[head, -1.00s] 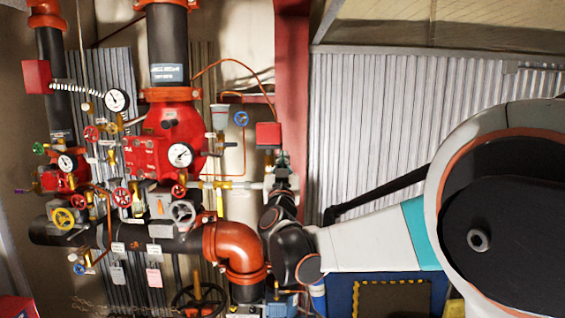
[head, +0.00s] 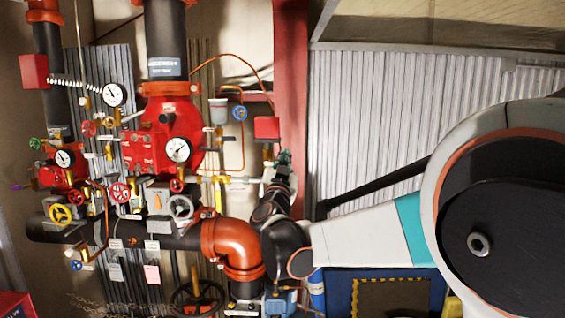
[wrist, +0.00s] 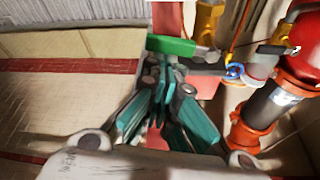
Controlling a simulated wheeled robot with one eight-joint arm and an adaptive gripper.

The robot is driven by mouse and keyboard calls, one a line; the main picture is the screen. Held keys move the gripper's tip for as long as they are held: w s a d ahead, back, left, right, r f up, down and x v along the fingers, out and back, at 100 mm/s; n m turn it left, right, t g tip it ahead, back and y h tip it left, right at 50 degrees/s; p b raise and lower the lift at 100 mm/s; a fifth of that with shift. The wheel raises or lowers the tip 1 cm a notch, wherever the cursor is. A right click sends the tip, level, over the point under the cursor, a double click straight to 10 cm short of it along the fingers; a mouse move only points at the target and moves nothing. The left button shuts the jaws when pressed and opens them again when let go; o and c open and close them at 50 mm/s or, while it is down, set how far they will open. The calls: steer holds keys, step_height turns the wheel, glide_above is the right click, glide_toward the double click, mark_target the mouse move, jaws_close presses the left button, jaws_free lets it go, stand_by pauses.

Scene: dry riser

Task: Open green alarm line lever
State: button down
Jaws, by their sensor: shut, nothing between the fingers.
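A green lever handle (wrist: 172,46) shows in the wrist view, just beyond my fingertips and lying roughly across the picture. It sits by a grey pipe fitting (wrist: 200,66) to its right. My gripper (wrist: 160,82) is shut with nothing between its teal fingers, and its tips are just below the lever in the picture. I cannot tell whether they touch it. In the head view my gripper (head: 278,172) is small and dark beside the valve piping; the lever cannot be told apart from it there.
The red valve body (head: 165,145) with gauges and several coloured handwheels stands left of my gripper. An orange elbow pipe (head: 238,245) is below it. A red post (head: 291,90) rises behind my gripper. A corrugated wall (head: 380,120) is on the right.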

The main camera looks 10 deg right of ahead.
step_height(320, 180, down, 6)
steer(key=a+m+g+h+b, duration=0.2)
steer(key=m+g+b, duration=0.2)
steer(key=m, duration=1.3)
steer(key=shift+w+g+h, duration=0.3)
steer(key=shift+g+h, duration=0.1)
steer(key=shift+g, duration=0.2)
steer(key=shift+a+f, duration=0.1)
